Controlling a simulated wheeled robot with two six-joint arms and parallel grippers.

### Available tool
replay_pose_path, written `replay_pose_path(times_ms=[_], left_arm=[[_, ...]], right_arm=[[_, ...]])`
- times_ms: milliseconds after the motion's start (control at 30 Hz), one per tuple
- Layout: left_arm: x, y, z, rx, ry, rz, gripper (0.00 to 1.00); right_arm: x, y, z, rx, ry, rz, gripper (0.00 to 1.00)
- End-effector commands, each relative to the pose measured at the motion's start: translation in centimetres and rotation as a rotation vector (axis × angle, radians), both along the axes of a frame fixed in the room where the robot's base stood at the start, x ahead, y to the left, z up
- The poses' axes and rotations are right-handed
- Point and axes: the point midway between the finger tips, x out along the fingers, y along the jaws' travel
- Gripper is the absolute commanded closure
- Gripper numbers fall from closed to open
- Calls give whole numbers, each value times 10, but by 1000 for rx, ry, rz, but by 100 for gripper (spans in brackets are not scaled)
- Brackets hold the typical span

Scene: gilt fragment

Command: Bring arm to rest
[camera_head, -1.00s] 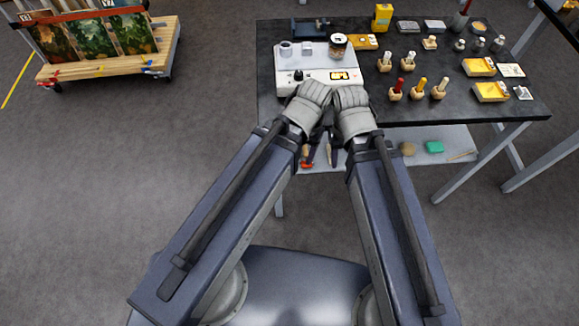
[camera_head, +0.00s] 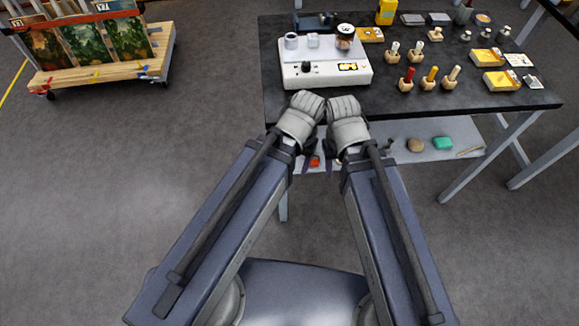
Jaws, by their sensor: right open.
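My two arms reach forward side by side, with their grey wrists close together at the table's front edge. My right gripper (camera_head: 334,158) hangs below the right wrist, its dark jaws open and mostly hidden by the arm; I see nothing held in it. My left gripper (camera_head: 307,162) hangs below the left wrist, mostly hidden, so its jaw opening cannot be told. Both wrists show just in front of a white device (camera_head: 322,78) on the table.
The dark table (camera_head: 440,100) carries the device, brushes in wooden holders (camera_head: 428,82) and yellow boxes (camera_head: 500,80). A cart with paintings (camera_head: 103,73) stands left. The floor (camera_head: 120,200) between is clear.

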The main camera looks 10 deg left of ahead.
Motion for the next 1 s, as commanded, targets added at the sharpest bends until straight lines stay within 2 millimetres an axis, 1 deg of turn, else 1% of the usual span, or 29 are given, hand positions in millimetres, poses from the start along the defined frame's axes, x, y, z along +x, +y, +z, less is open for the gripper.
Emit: replay_pose_path(times_ms=[333,433,567,700,800,867,1000], left_arm=[[0,0,-1,0,0,0,34],[0,0,2,0,0,0,34],[0,0,19,0,0,0,34],[0,0,48,0,0,0,34],[0,0,65,0,0,0,34],[0,0,69,0,0,0,34],[0,0,65,0,0,1,34]], right_arm=[[0,0,-1,0,0,0,50],[0,0,2,0,0,0,50],[0,0,19,0,0,0,50],[0,0,48,0,0,0,50],[0,0,65,0,0,0,50],[0,0,69,0,0,0,50],[0,0,65,0,0,0,50]])
